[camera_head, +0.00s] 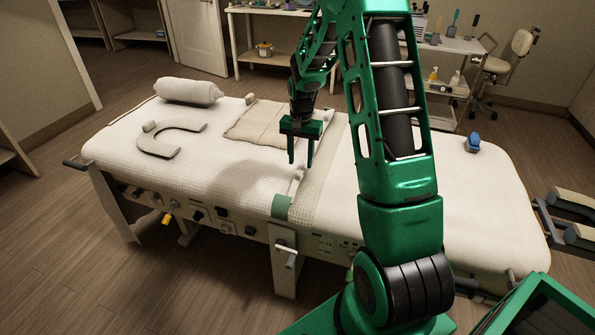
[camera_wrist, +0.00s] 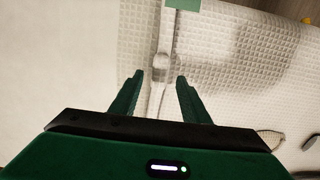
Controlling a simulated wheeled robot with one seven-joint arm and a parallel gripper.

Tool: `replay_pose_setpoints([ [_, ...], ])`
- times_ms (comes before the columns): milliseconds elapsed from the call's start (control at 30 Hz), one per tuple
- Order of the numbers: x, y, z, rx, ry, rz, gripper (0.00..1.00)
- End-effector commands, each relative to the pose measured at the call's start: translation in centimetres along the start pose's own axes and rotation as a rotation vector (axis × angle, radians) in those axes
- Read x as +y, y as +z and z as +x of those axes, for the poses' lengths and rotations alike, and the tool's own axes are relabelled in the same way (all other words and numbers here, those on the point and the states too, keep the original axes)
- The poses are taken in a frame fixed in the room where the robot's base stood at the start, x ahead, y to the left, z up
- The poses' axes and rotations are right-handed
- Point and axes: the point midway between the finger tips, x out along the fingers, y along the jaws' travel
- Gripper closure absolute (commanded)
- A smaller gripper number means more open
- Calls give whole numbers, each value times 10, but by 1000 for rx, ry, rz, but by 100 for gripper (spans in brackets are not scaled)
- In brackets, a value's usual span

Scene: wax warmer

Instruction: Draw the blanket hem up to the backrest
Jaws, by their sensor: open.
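A pale waffle-weave blanket (camera_head: 323,170) lies across the treatment bed. Its hem (camera_head: 297,188) shows as a raised pale band crossing the bed's width, with a green patch (camera_head: 281,207) at the near edge. The hem (camera_wrist: 168,45) runs up the wrist view to the green patch (camera_wrist: 183,4). The bed's left section, which looks like the backrest (camera_head: 120,142), bears a rolled towel and a curved cushion. My gripper (camera_head: 300,160) points down over the middle of the bed, near the hem. In the wrist view its open fingers (camera_wrist: 160,77) lie either side of the hem; contact cannot be told.
A blue item (camera_head: 473,144) sits at the right far edge. A cart (camera_head: 455,45) with bottles stands behind. The bed's right section looks mostly bare.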

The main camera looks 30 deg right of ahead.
Motion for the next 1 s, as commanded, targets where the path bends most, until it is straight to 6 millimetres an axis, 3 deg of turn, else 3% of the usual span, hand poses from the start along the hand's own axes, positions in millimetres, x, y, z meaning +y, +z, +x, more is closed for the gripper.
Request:
replay_pose_setpoints([
  [100,0,0,21,-2,1,0,58],
  [300,0,0,43,-1,1,0,58],
  [700,0,0,50,1,-1,-1,58],
  [733,0,0,50,1,-1,-1,60],
  [900,0,0,50,1,0,-1,100],
  [1000,-4,6,50,0,-1,-2,100],
])
